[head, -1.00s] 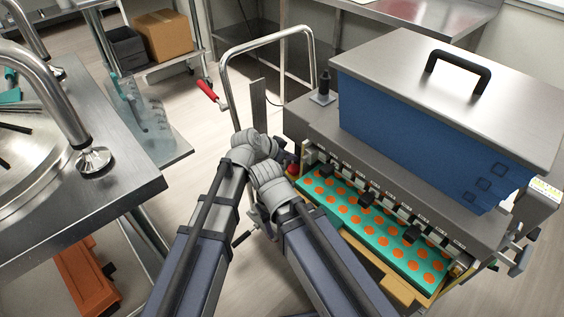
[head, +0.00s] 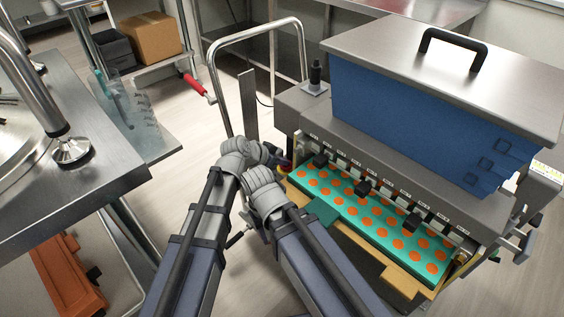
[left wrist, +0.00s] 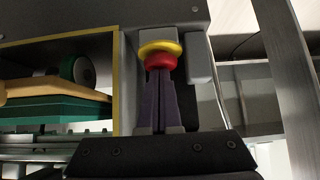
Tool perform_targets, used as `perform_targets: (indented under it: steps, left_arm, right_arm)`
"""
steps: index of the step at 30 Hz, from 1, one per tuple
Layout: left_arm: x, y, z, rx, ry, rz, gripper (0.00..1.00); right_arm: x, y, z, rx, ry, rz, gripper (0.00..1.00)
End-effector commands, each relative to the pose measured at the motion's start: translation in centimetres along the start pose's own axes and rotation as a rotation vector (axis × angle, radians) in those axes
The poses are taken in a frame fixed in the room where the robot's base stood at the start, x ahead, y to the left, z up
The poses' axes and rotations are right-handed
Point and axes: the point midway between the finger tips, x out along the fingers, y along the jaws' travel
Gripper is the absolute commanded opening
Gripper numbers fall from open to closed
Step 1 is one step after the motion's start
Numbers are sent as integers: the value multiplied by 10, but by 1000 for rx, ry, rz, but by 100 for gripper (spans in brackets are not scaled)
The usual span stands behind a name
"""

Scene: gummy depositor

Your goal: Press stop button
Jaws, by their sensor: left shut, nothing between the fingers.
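The stop button (left wrist: 160,61) is red with a yellow ring, on the grey front of the depositor (head: 300,103). It shows upright in the middle of the left wrist view. My left gripper (left wrist: 160,84) is shut and empty, its dark fingers pointing at the button. The tips overlap its lower edge in the picture; I cannot tell whether they touch it. In the head view the left gripper (head: 277,161) is small and mostly hidden by the grey wrists, at the depositor's left front corner. My right gripper's fingers do not show.
A teal mold tray (head: 340,197) with orange rounds lies in the depositor's front, with a green block (head: 322,212) at its edge. A metal push handle (head: 213,75) stands behind my arms. A steel table (head: 110,170) is on the left.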

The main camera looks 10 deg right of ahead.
Motion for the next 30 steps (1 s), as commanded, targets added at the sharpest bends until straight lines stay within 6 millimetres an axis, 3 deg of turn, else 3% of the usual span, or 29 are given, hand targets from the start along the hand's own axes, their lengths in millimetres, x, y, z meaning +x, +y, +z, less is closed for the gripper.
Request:
perform_targets:
  steps: [1,14,20,30]
  left_arm:
    - [6,1,8,8,-22,6,0]
    - [3,2,6,10,-25,8,0]
    - [-21,2,4,9,-20,5,0]
    - [-79,4,1,2,-3,-2,0]
  right_arm:
    - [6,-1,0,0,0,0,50]
    - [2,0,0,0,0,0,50]
    - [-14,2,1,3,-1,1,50]
    - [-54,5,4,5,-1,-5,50]
